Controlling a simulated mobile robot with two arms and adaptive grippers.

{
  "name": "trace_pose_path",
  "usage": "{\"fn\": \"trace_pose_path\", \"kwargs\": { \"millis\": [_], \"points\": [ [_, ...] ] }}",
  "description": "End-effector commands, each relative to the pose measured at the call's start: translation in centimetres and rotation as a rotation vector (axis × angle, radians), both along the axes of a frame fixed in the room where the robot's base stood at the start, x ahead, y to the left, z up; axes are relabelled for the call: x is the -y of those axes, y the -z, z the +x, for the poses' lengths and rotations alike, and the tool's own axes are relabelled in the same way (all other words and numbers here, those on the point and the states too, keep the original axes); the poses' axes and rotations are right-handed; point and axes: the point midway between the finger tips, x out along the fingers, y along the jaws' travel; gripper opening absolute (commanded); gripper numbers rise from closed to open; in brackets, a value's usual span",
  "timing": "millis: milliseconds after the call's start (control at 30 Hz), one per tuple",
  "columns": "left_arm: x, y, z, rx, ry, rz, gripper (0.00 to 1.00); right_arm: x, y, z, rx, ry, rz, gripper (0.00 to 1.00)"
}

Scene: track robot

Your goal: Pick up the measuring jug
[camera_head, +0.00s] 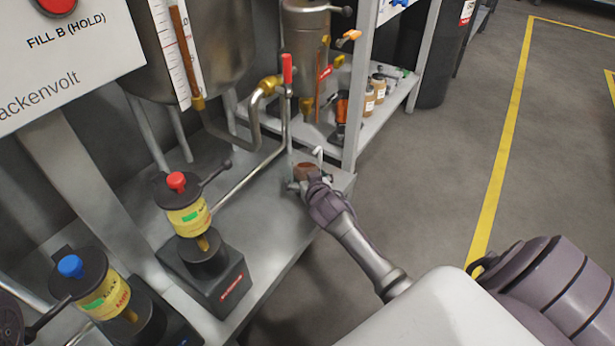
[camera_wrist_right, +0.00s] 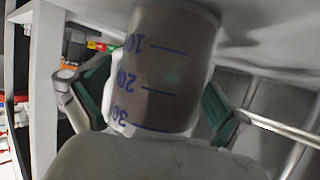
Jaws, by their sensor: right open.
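The measuring jug (camera_wrist_right: 165,70) fills the middle of the right wrist view. It is grey-brown with blue marks and numbers that appear upside down. In the head view the jug (camera_head: 306,170) is small, with reddish-brown inside and a white piece at its rim, near the end of the grey bench. My right gripper (camera_head: 305,185) is at the jug and partly hides it. In the right wrist view my right gripper's (camera_wrist_right: 155,103) green-padded fingers are open, one on each side of the jug. Whether either pad touches it, I cannot tell.
A pipe with a red handle (camera_head: 287,70) stands just behind the jug. Dispensers with a red knob (camera_head: 176,181) and a blue knob (camera_head: 70,266) stand to the left. A shelf (camera_head: 388,103) with bottles is behind. The floor (camera_head: 450,150) to the right is clear.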

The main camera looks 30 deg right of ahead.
Motion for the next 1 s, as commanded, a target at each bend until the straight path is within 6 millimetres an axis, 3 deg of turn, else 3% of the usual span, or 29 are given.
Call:
{"fn": "trace_pose_path", "kwargs": {
  "millis": [67, 500, 1000],
  "points": [
    [0.00, -0.02, 0.01, 0.000, 0.000, 0.000, 0.00, -0.02, -0.01, -0.02, 0.000, 0.000, 0.000, 0.97],
    [0.02, 0.00, 0.00, -0.001, 0.000, 0.000, 0.00, -0.04, 0.01, -0.05, 0.000, 0.000, 0.001, 0.23],
    [-0.04, -0.31, -0.04, 0.001, 0.002, -0.002, 0.00, -0.04, -0.75, 0.02, 0.003, 0.000, 0.000, 0.21]
  ]
}}
